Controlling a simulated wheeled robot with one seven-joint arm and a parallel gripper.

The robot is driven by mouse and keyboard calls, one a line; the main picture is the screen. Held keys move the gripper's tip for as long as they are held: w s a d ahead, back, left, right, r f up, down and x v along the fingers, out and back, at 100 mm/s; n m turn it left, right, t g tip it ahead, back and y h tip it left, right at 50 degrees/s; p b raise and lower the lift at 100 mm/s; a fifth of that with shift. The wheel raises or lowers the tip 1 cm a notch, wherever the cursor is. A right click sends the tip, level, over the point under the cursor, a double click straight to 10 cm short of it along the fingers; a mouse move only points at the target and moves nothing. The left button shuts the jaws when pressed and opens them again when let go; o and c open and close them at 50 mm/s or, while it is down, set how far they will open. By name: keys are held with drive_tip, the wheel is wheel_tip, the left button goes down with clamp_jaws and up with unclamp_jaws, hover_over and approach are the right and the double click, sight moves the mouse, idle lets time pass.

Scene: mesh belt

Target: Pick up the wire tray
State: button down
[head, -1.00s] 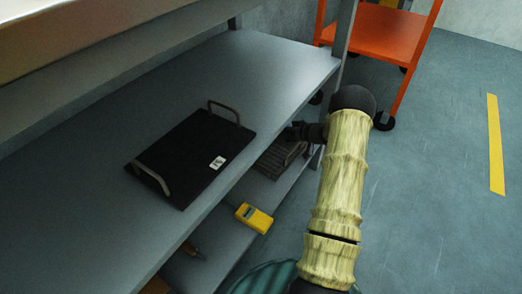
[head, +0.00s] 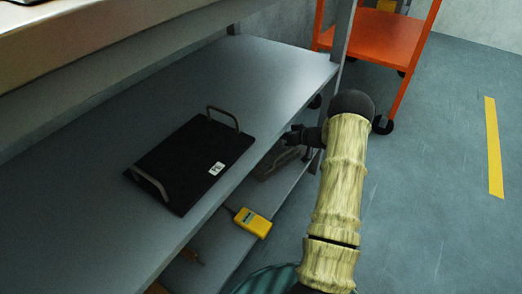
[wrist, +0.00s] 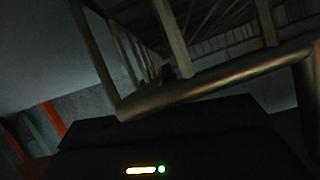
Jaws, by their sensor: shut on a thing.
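The wire tray (head: 277,162) is a dark tray under the front edge of the upper shelf, partly hidden by that shelf and by my gripper. That view is dark, and the exact contact of the fingers is hard to see. Whether the tray rests on the lower shelf or is just clear of it cannot be told.
A black board with two handles (head: 190,163) lies on the upper shelf (head: 265,65). A yellow meter (head: 252,222) lies on the lower shelf (head: 215,243). A shelf post (head: 340,40) and an orange cart (head: 385,32) stand beyond. The floor to the right is open.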

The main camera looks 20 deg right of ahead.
wheel_tip(320, 180, up, 10)
drive_tip(key=p, duration=0.7)
idle(0.4)
drive_tip(key=shift+a, duration=0.1)
